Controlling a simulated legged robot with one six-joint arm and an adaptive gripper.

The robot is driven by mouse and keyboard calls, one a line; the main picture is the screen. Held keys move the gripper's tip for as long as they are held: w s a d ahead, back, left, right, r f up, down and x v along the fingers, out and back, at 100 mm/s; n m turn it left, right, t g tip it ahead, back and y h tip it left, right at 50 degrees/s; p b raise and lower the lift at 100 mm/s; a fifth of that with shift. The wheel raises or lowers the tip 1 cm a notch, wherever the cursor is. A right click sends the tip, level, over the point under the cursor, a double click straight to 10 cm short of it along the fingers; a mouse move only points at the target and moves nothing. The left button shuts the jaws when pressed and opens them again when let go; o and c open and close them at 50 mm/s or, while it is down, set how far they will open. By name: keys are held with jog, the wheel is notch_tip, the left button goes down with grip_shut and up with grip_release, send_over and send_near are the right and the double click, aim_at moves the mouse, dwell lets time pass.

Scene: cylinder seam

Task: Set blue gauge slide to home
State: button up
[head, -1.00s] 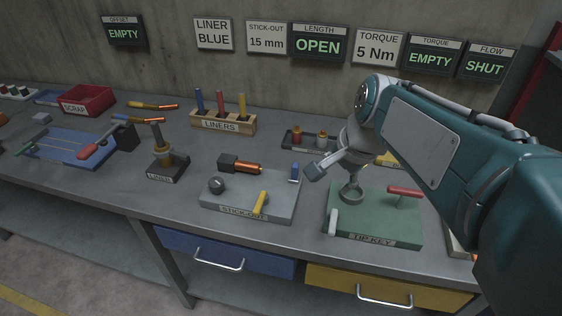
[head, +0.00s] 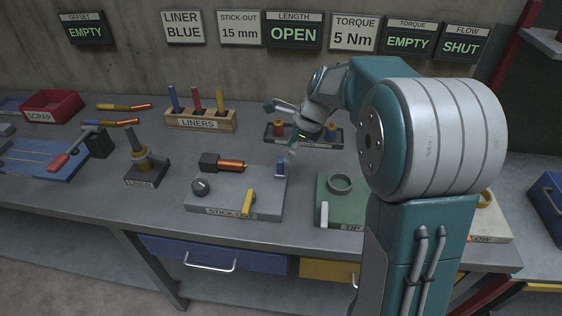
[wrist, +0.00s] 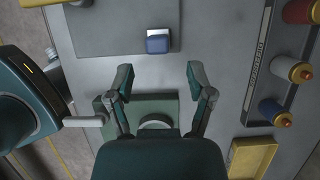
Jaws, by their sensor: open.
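The blue gauge slide (head: 280,167) stands at the right end of the grey STICK-OUT block (head: 235,204). In the wrist view the blue slide (wrist: 158,44) shows as a small block with a pale edge, at the block's corner. My gripper (wrist: 160,74) is open and empty. The slide lies in line with the gap between its fingertips, a little beyond them and apart. In the head view my gripper (head: 281,130) is above and behind the slide, and one finger hangs close to it. The LENGTH sign (head: 294,34) reads OPEN.
The green TIP KEY block (head: 333,187) is close right. A dark tray (head: 272,133) with coloured parts stands behind.

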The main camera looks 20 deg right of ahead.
aim_at(281, 162)
jog(key=x, duration=0.5)
jog(key=shift+a+f, duration=0.15)
jog(key=shift+a, duration=0.25)
jog(key=shift+d, duration=0.15)
